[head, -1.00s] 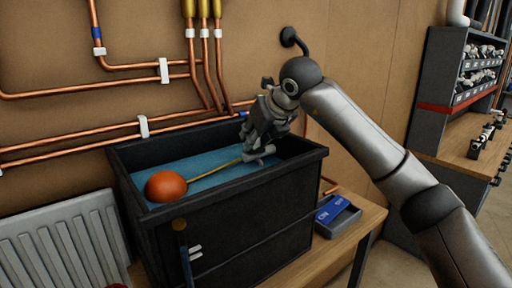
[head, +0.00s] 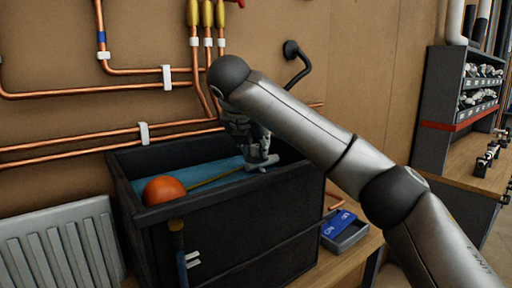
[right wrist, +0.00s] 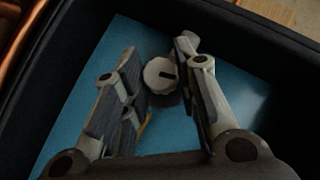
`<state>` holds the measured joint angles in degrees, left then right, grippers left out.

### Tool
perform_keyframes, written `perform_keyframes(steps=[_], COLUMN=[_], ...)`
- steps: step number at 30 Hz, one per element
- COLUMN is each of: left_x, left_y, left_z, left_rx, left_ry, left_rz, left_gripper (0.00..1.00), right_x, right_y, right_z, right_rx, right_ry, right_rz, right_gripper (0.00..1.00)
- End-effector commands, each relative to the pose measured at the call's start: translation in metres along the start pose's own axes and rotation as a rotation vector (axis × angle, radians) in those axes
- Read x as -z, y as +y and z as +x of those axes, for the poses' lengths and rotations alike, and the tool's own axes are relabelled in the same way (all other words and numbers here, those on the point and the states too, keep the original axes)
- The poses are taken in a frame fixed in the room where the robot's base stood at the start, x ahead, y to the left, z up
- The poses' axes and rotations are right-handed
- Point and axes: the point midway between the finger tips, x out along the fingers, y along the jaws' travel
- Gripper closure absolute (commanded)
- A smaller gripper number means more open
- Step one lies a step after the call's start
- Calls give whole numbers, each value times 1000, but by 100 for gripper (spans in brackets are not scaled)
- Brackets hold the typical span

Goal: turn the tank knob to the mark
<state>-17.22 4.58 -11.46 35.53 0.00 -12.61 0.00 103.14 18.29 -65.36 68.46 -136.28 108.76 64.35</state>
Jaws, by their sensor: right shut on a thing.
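The black tank (head: 240,215) stands on a wooden bench, with blue water (head: 205,174) inside. An orange float ball (head: 164,190) sits at its near left corner, and a thin yellow rod (head: 215,178) runs from it toward my right gripper (head: 262,160). That gripper reaches down into the tank at the far right. In the right wrist view, a pale round knob (right wrist: 160,73) with a dark mark on its face lies between the two fingers (right wrist: 163,65), which are shut on it. In the head view the knob is mostly hidden by my gripper. My left gripper is out of view.
Copper pipes (head: 80,150) run along the wall behind the tank. A white radiator (head: 62,245) stands at left. Shelves of fittings (head: 470,90) stand at far right.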

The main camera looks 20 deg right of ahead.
Motion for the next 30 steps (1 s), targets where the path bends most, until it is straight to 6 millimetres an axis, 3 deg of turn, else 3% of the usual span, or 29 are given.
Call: perform_keyframes(steps=[19, 20, 21, 24, 30], left_x=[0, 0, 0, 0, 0], left_y=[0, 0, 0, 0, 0], left_z=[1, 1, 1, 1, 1], left_rx=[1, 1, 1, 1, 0], left_ry=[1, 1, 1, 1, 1], left_rz=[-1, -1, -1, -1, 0], left_gripper=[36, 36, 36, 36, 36], right_x=[-2, -2, -2, -1, 0], right_y=[1, 1, 1, 1, 1], right_z=[-1, -1, -1, -1, 0], right_rx=[31, 31, 31, 31, 32], right_ry=[-4, -4, -4, -3, -1], right_rz=[35, 35, 35, 35, 34], right_gripper=[96, 68, 63, 51, 51])
